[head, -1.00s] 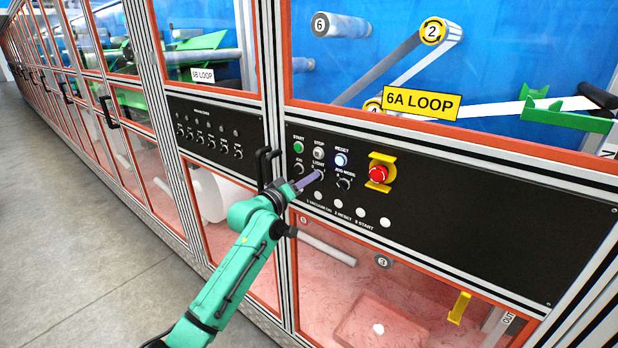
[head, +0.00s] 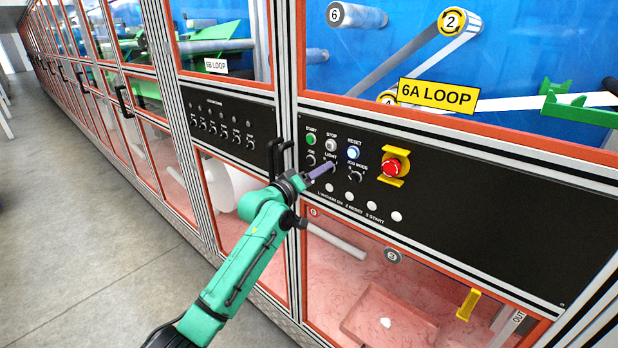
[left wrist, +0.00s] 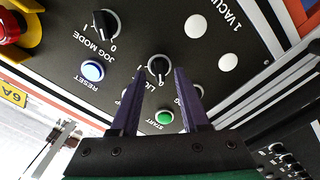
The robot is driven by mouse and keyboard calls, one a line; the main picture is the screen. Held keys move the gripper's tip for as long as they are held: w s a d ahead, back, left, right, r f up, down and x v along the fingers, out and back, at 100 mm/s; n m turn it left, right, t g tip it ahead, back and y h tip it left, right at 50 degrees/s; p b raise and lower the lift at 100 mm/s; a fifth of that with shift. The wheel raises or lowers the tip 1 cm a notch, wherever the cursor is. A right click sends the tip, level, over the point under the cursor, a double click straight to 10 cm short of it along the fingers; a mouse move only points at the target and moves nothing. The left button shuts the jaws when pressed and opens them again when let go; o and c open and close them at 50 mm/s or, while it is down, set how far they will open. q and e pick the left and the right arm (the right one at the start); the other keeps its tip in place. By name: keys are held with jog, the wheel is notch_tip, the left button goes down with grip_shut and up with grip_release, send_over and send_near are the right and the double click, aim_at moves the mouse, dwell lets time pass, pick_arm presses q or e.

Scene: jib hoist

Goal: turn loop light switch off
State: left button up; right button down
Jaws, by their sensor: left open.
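The black panel (head: 470,200) under the yellow 6A LOOP sign carries the light switch, a black rotary knob under the LIGHT label. In the left wrist view the light switch (left wrist: 158,68) shows upside down between the purple fingertips. My left gripper (head: 328,171) is open and reaches the panel from the left. In the left wrist view its two fingers (left wrist: 161,76) stand one on each side of the knob, with a gap between them. In the head view the fingers mostly hide the knob. I cannot tell whether they touch it. My right gripper is not in view.
Close around the switch are the green START button (head: 311,139), the lit RESET button (head: 353,153), the JOG MODE knob (head: 356,173) and several white buttons below. A red emergency stop (head: 391,167) sits to the right. A black door handle (head: 277,157) stands out beside my left wrist.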

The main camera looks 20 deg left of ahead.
pick_arm(q)
jog(key=b+v, duration=0.5)
jog(key=v, duration=0.9)
jog(key=shift+s, duration=0.15)
